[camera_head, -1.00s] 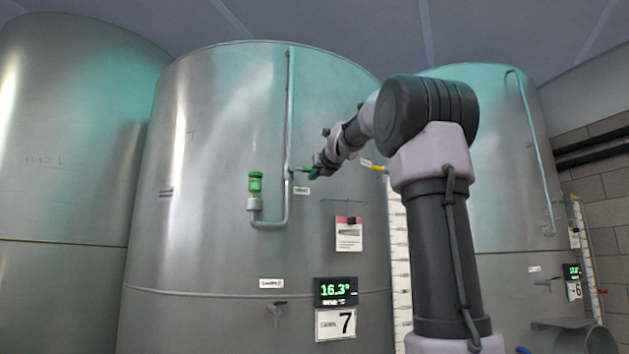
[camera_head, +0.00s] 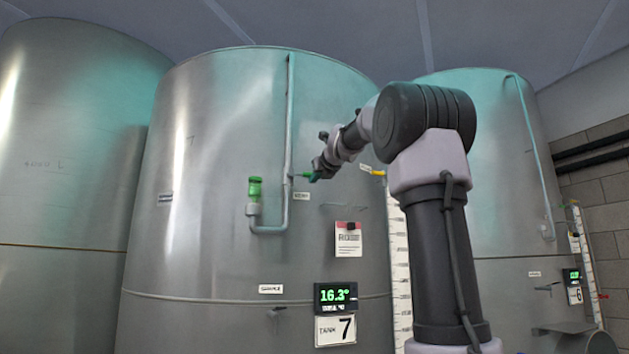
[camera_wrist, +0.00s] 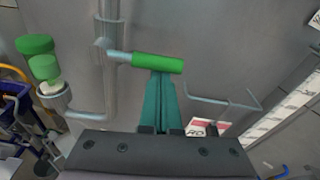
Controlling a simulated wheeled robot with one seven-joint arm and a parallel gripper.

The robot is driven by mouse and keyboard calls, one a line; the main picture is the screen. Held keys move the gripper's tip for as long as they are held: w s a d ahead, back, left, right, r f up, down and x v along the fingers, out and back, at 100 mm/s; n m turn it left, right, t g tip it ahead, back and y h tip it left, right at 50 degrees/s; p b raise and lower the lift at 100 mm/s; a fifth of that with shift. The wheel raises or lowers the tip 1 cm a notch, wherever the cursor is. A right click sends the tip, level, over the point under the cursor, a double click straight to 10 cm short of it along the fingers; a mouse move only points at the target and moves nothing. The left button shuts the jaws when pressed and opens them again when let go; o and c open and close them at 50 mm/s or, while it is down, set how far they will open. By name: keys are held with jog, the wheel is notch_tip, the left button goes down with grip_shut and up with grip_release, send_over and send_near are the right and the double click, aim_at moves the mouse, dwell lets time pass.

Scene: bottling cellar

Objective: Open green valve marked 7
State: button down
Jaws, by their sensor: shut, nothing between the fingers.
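The green valve handle (camera_wrist: 157,62) sticks out sideways to the right from a vertical steel pipe (camera_wrist: 108,75) in the wrist view. In the head view the handle (camera_head: 301,175) is small and partly hidden by my gripper (camera_head: 313,177). The pipe runs down the front of the middle tank (camera_head: 215,200), which bears a plate "TANK 7" (camera_head: 335,330). My gripper's teal fingers (camera_wrist: 160,85) are shut and empty. Their tips overlap the lower edge of the handle in the wrist view; I cannot tell whether they touch it.
A green-capped fitting (camera_head: 255,188) stands on the pipe's bent end at left. A yellow handle (camera_head: 378,173) is right of my gripper, above a white scale (camera_head: 399,250). A red-topped card (camera_head: 348,240) and a display (camera_head: 336,296) hang below. Other tanks stand on both sides.

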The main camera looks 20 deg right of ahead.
jog(key=shift+r, duration=0.2)
jog(key=a+r+n+t+h, duration=0.1)
jog(key=a+r+n, duration=0.4)
jog(key=n, duration=1)
jog(key=shift+a+r+n+h, duration=0.35)
jog(key=shift+r+h, duration=0.35)
jog(key=shift+r, duration=0.85)
